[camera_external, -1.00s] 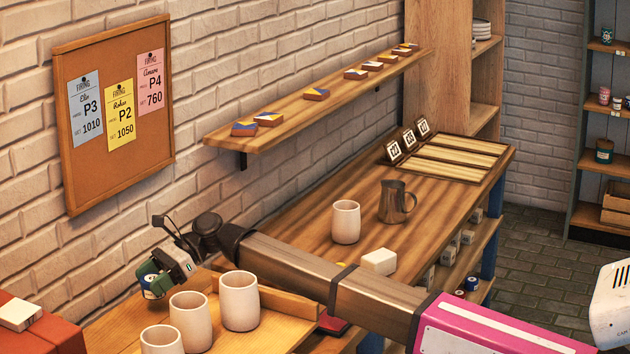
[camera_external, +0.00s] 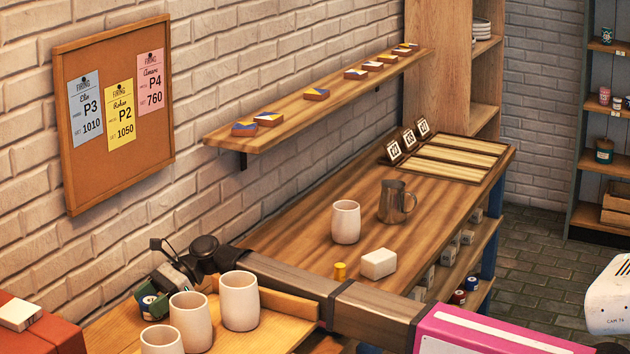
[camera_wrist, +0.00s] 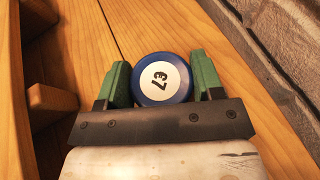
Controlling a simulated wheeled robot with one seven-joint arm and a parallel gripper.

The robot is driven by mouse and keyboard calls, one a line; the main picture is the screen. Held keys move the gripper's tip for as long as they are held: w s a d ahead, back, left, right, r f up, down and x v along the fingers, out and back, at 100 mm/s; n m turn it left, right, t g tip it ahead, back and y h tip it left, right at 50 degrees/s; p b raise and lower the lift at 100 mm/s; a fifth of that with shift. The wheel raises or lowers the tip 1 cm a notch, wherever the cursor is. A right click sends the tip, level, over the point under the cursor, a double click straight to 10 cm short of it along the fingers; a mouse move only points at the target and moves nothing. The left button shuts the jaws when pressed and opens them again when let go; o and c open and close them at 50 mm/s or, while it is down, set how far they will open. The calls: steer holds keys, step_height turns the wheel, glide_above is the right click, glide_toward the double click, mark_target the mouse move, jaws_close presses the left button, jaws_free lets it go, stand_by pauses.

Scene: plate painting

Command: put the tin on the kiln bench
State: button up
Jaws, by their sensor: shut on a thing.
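The tin (camera_wrist: 162,79) is round and dark blue, with a white label and dark characters on its top. My gripper (camera_wrist: 163,82) is shut on it, with a green finger on each side. In the external view my gripper (camera_external: 154,300) and the tin are low at the left, by the wooden surface with white mugs. A mug partly hides them. I cannot tell whether the tin touches the wood. A long wooden bench (camera_external: 300,215) runs along the brick wall; I cannot tell which surface is the kiln bench.
White mugs (camera_external: 239,300) stand close to the right of my gripper. A red box (camera_external: 40,335) is at the far left.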

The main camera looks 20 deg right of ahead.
steer(key=o, duration=1.1)
steer(key=shift+c, duration=0.2)
steer(key=shift+r, duration=0.1)
steer(key=shift+w+d+r, duration=0.1)
steer(key=shift+d+r, duration=0.05)
steer(key=shift+d, duration=0.1)
steer(key=v, duration=1.1)
steer(key=shift+d+r, duration=0.15)
steer(key=shift+r, duration=0.05)
